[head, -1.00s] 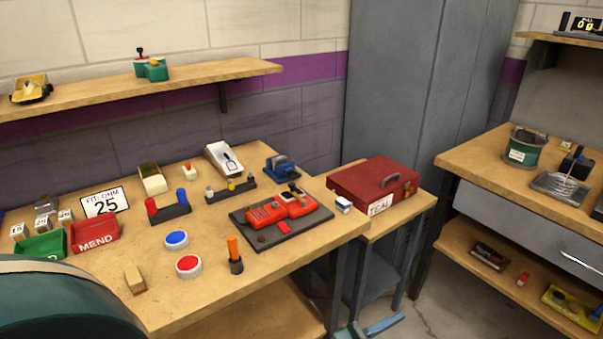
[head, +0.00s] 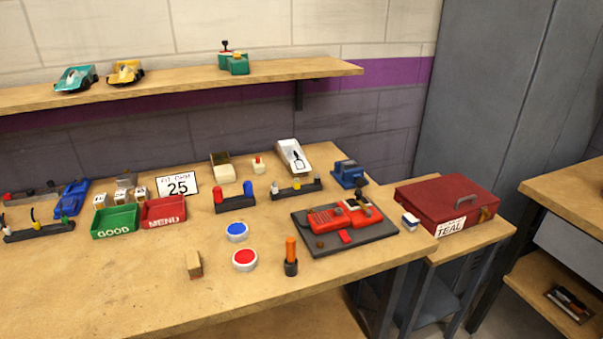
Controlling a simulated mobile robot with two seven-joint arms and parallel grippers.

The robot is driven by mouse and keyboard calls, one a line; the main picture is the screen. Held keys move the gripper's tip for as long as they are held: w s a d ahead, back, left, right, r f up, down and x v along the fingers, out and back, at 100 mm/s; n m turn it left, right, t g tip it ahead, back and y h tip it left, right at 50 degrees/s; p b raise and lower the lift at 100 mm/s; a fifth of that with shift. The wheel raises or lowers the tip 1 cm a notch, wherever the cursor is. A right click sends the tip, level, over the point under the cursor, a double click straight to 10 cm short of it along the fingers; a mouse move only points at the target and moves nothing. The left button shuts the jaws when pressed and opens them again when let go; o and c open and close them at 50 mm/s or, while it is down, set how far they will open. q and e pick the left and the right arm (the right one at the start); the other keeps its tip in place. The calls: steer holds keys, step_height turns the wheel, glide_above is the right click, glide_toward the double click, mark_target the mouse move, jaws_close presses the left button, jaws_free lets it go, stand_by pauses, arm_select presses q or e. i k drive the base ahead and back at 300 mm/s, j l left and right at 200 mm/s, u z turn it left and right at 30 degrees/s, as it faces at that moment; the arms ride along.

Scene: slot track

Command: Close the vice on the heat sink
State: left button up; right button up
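A small blue vice (head: 348,174) stands at the back right of the workbench (head: 130,285), behind the dark mat with the red car body. Its jaws are too small to tell whether they are open or shut. I cannot make out a heat sink in or near it. Neither of my grippers is in view.
A dark mat (head: 318,250) with a red car body (head: 322,217) lies in front of the vice. A white tray (head: 294,156) and a tool rack (head: 297,189) are left of it. A red case (head: 445,208) stands on a lower side table. The bench's front left is clear.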

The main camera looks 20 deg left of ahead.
mark_target(361, 182)
steer(key=i+l+u, duration=0.15)
steer(key=u, duration=0.15)
steer(key=i+l+u, duration=0.1)
steer(key=l+u, duration=0.15)
steer(key=l, duration=0.2)
steer(key=i+l+u, duration=0.1)
steer(key=l+u, duration=0.2)
steer(key=i+l+u, duration=0.15)
steer(key=l, duration=0.4)
steer(key=l+u, duration=0.15)
steer(key=l, duration=0.35)
